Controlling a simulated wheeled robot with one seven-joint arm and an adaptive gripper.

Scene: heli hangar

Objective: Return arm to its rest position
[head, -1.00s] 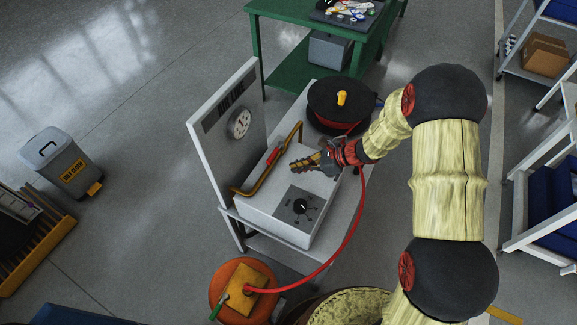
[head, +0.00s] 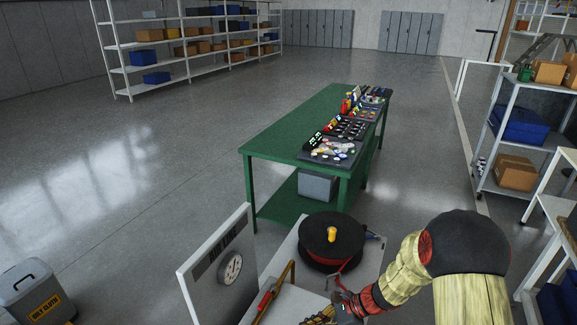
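My arm reaches in from the bottom right of the head view, in pale yellow covers with a dark shoulder joint. My gripper (head: 318,317) is at the bottom edge, over the white cart, beside a yellow-brown bar with a red grip (head: 268,300). The picture's edge cuts off its fingertips, so I cannot tell whether it is open or shut. A black hose reel (head: 331,242) with a red hose and a yellow knob sits on the cart just beyond my gripper. A white panel with a round gauge (head: 230,268) stands upright at the left of the cart.
A green table (head: 275,139) with trays of small parts stands ahead. A grey bin (head: 36,296) is at the lower left. A white shelf cart (head: 513,118) with boxes is at the right. Open floor (head: 130,170) lies to the left. Shelving (head: 121,69) lines the back.

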